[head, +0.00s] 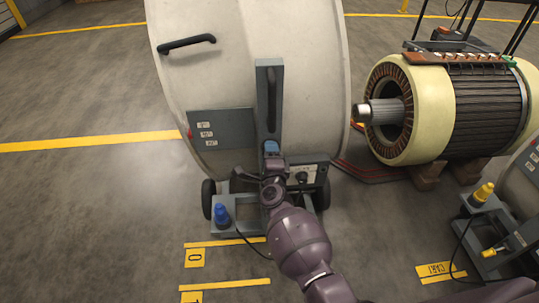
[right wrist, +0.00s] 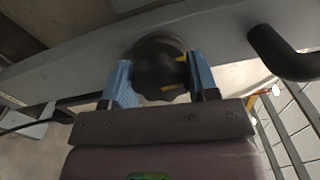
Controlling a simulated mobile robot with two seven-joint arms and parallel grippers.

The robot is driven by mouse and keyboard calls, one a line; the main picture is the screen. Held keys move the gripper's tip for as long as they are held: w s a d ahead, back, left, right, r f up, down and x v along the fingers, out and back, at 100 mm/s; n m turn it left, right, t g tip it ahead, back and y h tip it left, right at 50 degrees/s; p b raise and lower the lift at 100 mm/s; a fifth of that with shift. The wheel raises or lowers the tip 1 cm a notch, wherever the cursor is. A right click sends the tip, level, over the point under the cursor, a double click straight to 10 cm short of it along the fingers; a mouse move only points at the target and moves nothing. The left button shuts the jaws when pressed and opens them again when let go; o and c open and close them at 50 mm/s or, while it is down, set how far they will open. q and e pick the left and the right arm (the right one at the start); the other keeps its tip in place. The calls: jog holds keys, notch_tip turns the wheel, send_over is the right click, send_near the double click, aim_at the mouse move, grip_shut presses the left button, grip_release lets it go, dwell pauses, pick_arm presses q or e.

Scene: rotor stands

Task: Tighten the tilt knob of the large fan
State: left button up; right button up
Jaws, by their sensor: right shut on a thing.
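The large fan (head: 240,50) is a big pale drum on a wheeled grey base. A grey upright arm (head: 269,75) stands in front of it. In the right wrist view the dark, lobed tilt knob (right wrist: 158,72) sits against this grey arm (right wrist: 220,30), with yellow marks on it. My right gripper (head: 271,147) reaches up to the arm's lower part and hides the knob in the head view. In the right wrist view the blue fingers of my right gripper (right wrist: 160,80) are on both sides of the knob, shut on it. My left gripper is not in view.
A dark curved handle (right wrist: 275,55) juts out right of the knob. A blue-capped post (head: 221,213) stands on the base's left. A large rotor (head: 485,110) lies on blocks at right, and a cart with a yellow knob (head: 483,192) stands lower right. The floor at left is clear.

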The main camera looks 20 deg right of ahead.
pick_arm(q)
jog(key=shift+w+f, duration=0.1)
pick_arm(e)
jog(key=shift+m, duration=0.5)
jog(key=o, duration=0.9)
jog(key=shift+o, duration=0.2)
pick_arm(q)
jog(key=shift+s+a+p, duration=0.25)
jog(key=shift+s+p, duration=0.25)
jog(key=shift+p, duration=0.55)
pick_arm(e)
jog(key=v, duration=1)
jog(key=shift+s+a, duration=0.15)
jog(key=shift+s, duration=0.2)
jog(key=shift+r, duration=0.15)
